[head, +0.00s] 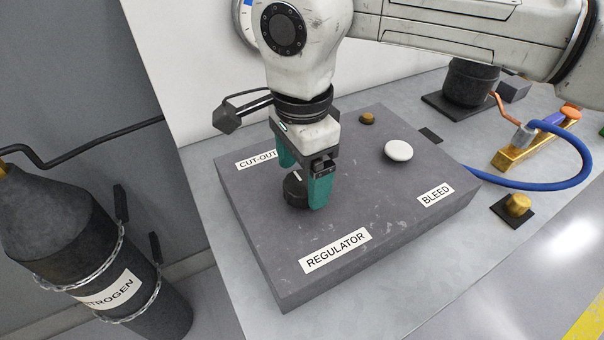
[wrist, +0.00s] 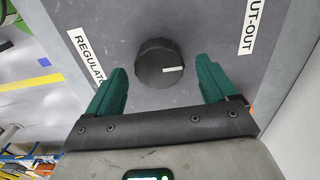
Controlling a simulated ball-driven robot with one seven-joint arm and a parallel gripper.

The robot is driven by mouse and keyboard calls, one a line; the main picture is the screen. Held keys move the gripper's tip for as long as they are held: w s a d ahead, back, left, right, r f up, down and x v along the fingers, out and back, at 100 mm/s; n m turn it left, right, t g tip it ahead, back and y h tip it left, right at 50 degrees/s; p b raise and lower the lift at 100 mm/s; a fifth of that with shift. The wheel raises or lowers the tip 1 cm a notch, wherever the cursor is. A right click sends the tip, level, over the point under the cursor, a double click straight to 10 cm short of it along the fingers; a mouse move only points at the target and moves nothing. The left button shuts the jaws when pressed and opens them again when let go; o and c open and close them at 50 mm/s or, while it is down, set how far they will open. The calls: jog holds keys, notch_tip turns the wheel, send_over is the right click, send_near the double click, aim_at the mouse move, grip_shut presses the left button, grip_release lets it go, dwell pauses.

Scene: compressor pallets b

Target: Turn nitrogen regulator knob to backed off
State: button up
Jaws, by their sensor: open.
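The regulator knob (head: 295,190) is a round black knob on top of the grey panel block (head: 380,235), behind the REGULATOR label (head: 337,250). In the wrist view the knob (wrist: 158,63) carries a white pointer line that points right, toward the CUT-OUT label. My gripper (head: 305,190) has green fingers and is right at the knob. In the wrist view the open fingers (wrist: 162,85) lie to either side of the knob, with gaps showing on both sides. I cannot tell whether the fingertips are down level with it.
A white round knob (head: 398,150) and a small brown knob (head: 367,118) are on the same block. A blue hose (head: 560,180) runs at the right by a brass bar (head: 515,158). The nitrogen cylinder (head: 85,230) stands chained at the left.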

aim_at(302, 181)
notch_tip(302, 181, up, 9)
jog(key=shift+r, duration=0.15)
jog(key=shift+p, duration=0.3)
